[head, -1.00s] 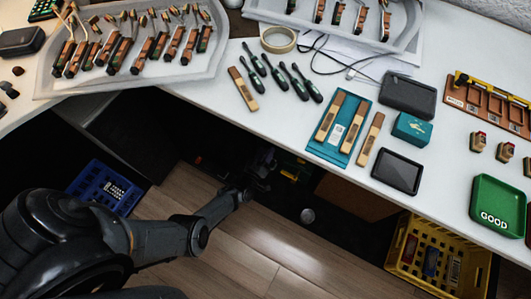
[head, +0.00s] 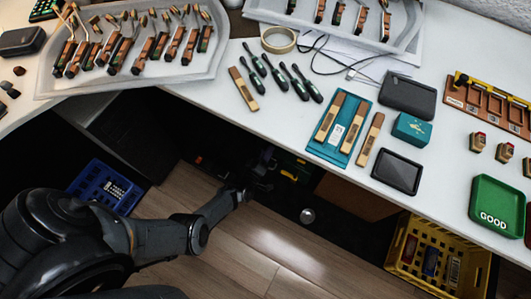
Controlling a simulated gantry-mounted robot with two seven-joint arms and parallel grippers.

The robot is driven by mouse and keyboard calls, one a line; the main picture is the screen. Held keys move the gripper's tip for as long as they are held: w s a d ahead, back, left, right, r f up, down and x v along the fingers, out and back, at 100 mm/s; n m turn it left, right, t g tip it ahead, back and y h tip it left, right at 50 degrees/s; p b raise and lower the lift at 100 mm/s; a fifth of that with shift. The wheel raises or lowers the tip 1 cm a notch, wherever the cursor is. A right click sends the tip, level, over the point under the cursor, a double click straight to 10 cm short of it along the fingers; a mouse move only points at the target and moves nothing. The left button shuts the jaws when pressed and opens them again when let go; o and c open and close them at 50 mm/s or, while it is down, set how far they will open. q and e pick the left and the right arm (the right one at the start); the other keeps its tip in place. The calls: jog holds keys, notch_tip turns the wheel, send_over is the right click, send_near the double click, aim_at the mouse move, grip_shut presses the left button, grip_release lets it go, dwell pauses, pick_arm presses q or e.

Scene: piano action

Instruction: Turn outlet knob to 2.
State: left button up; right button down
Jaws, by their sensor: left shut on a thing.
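My left gripper (head: 265,160) reaches into the dark space under the desk, at the end of my left arm. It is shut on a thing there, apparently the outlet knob. Shadow and the gripper itself hide the knob, so its setting and markings cannot be read. A dark unit with green and yellow parts (head: 290,170) is just right of the gripper. My right gripper is not in view.
The white desk (head: 210,95) overhangs the gripper; its front edge is close above. A round silvery thing (head: 307,216) is below right of the gripper. A blue crate (head: 104,187) stands left and a yellow crate (head: 408,244) right. Wooden floor (head: 235,262) is clear between.

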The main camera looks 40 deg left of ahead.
pick_arm(q)
jog(key=o, duration=1.1)
jog(key=shift+c, duration=0.2)
jog(key=shift+s, duration=0.1)
jog(key=p+v, duration=0.4)
jog(key=v, duration=0.6)
jog(key=shift+s+d, duration=0.15)
jog(key=shift+s, duration=0.1)
